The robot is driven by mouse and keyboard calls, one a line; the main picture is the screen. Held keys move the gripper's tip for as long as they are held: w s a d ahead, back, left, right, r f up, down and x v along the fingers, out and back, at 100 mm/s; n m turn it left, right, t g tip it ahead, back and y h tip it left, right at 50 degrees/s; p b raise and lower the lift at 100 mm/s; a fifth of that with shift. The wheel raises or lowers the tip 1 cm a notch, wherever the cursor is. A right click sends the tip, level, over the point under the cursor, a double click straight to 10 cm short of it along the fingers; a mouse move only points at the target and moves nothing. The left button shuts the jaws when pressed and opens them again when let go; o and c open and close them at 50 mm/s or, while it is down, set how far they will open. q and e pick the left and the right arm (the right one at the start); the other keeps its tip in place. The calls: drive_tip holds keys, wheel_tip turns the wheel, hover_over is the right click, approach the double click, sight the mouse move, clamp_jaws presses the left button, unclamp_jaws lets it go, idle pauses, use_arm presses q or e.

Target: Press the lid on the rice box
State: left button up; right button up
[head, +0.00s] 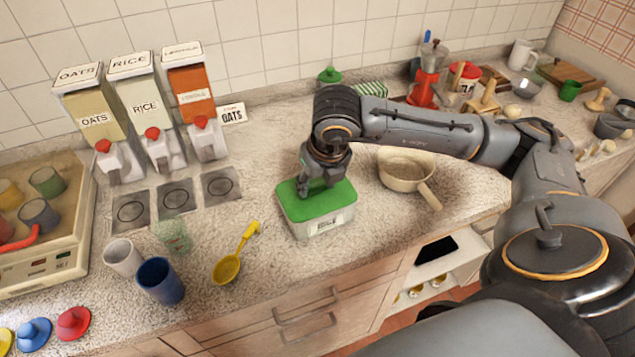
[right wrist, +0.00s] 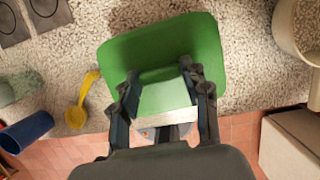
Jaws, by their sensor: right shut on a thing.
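The rice box (head: 343,221) is a pale, low box with a small label on its front, standing on the counter in the middle of the head view. The green lid (head: 293,207) lies over its top; I cannot tell whether its rim is fully down all round. My right gripper (head: 316,190) reaches down onto the lid from above. In the right wrist view the green lid (right wrist: 205,45) appears under the gripper (right wrist: 160,82), whose two fingers stand apart with part of the lid between them, shut on it. My left gripper is out of view.
A cream pan (head: 400,170) stands right of the box. Three dispensers (head: 145,105) stand at the back left. The counter's front edge is close to the box.

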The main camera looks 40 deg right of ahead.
idle(0.4)
drive_tip(key=o, duration=1.3)
drive_tip(key=shift+o, duration=0.4)
drive_tip(key=o, duration=0.4)
drive_tip(key=shift+r+p, duration=1.75)
drive_tip(key=shift+r, duration=1.75)
